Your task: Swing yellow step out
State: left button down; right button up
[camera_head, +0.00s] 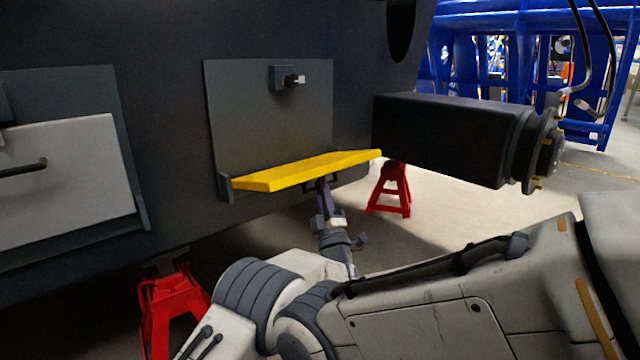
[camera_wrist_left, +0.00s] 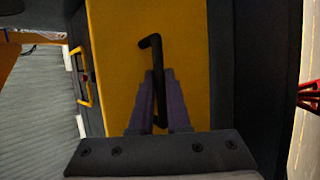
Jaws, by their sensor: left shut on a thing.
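The yellow step (camera_head: 305,170) is a flat plate at the lower edge of a dark grey panel (camera_head: 265,115) on the chassis side. It stands out from the panel, nearly level, with its top and front edge showing. My left gripper (camera_head: 322,188) is under the step. In the left wrist view, the step's yellow face (camera_wrist_left: 190,50) carries a black bar handle (camera_wrist_left: 152,55). My left gripper (camera_wrist_left: 160,85) has its purple fingers on either side of this handle and is shut on it. The handle is hidden in the head view. My right gripper is not in view.
A light grey panel with a dark handle (camera_head: 60,175) is on the chassis at left. A black axle housing (camera_head: 450,135) juts out at right. Red stands (camera_head: 392,190) are under the chassis, one (camera_head: 172,305) near the lower left. Open floor lies at right.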

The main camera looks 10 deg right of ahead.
pick_arm(q)
jog(key=shift+w+a+f+m+t+h+b, duration=0.2)
jog(key=shift+f+m+t+h+b, duration=0.2)
jog(key=shift+f+m+h+b, duration=0.25)
jog(key=shift+w+a+f+m+t+h+b, duration=0.1)
jog(key=shift+w+f+m+t+h+b, duration=0.1)
jog(key=shift+f+m+t+h+b, duration=0.35)
jog(key=shift+w+a+f+m+t+h+b, duration=0.1)
jog(key=shift+w+f+m+t+h+b, duration=0.15)
jog(key=shift+f+m+h+b, duration=0.5)
jog(key=shift+f+h, duration=0.1)
jog(key=shift+h, duration=0.15)
jog(key=c, duration=1.2)
grip_release()
jog(key=shift+o, duration=0.2)
jog(key=shift+s+d, duration=0.1)
jog(key=shift+s, duration=0.05)
